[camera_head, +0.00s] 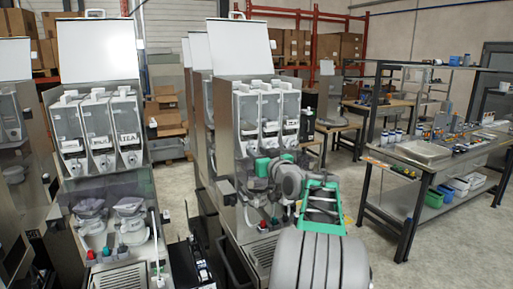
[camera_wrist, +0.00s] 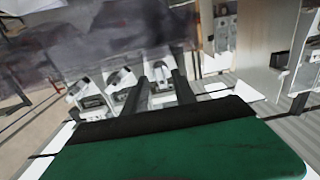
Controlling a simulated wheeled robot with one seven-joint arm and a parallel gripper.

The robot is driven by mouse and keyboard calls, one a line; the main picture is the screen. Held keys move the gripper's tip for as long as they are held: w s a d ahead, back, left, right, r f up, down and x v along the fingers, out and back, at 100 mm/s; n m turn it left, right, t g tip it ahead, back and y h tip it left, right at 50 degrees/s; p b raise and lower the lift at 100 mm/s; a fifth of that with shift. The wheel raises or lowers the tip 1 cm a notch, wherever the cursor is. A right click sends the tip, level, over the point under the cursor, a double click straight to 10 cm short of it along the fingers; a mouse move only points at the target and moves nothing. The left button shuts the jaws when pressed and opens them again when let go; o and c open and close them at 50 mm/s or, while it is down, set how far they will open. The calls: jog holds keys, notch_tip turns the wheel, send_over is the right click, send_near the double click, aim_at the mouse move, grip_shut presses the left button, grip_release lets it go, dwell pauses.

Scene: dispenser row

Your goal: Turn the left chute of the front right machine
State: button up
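The front right machine (camera_head: 226,125) stands at the middle of the head view, with three clear canisters side by side under a raised pale lid. Its left canister (camera_head: 247,122) is the one nearest my gripper. My gripper (camera_head: 262,163) is in front of the machine, just below the canisters, and hides the outlets there. In the wrist view, my two dark fingers (camera_wrist: 162,88) are apart, with a white chute (camera_wrist: 160,74) showing between their tips. Two more white chutes lie to the left in that view. I cannot tell whether the fingers touch the chute.
Another machine with three canisters (camera_head: 99,132) stands to the left. A metal workbench (camera_head: 425,152) with small items and bins stands at the right. Shelves with cardboard boxes (camera_head: 166,112) are behind. The floor at the lower right is clear.

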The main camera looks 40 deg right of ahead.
jog(key=shift+w+d, duration=0.1)
jog(key=shift+w, duration=0.35)
grip_shut()
dwell(0.3)
